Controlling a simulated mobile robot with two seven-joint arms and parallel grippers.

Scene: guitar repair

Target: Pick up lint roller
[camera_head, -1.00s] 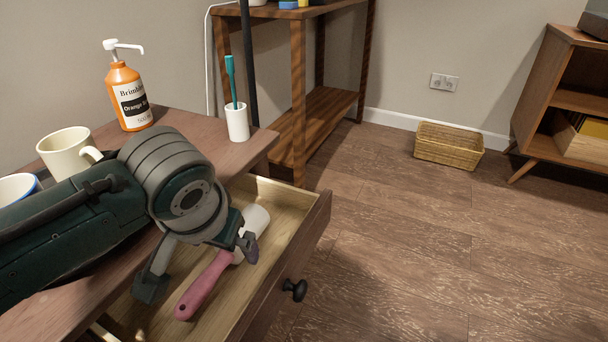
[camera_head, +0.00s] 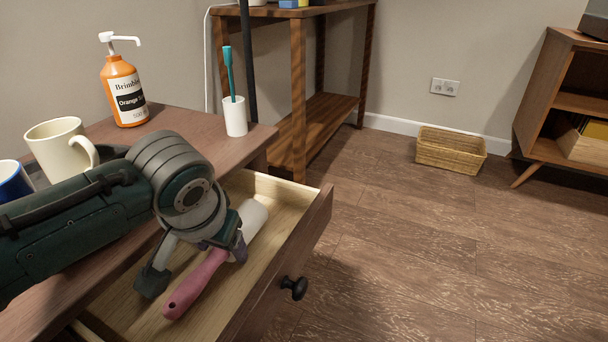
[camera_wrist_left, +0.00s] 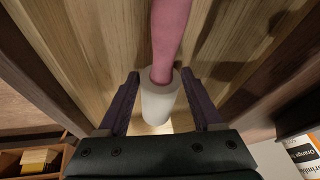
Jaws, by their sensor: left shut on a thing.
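The lint roller (camera_head: 197,285) has a pink handle and a white cylindrical roll. It lies slantwise inside the open wooden drawer (camera_head: 304,228), with the handle toward the near left. My left gripper (camera_head: 238,250) reaches down into the drawer and is shut on the lint roller near where handle and roll meet. In the left wrist view, the dark fingers of the left gripper (camera_wrist_left: 160,85) stand on either side of the white roll (camera_wrist_left: 160,101), and the pink handle (camera_wrist_left: 169,35) runs away upward. Whether the roller touches the drawer floor is unclear. My right gripper is out of view.
The drawer's walls and black knob (camera_head: 294,288) are close to my gripper. On the tabletop stand a cream mug (camera_head: 60,147), a blue mug (camera_head: 12,184), an orange pump bottle (camera_head: 123,90) and a white cup (camera_head: 234,118) with a teal brush.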

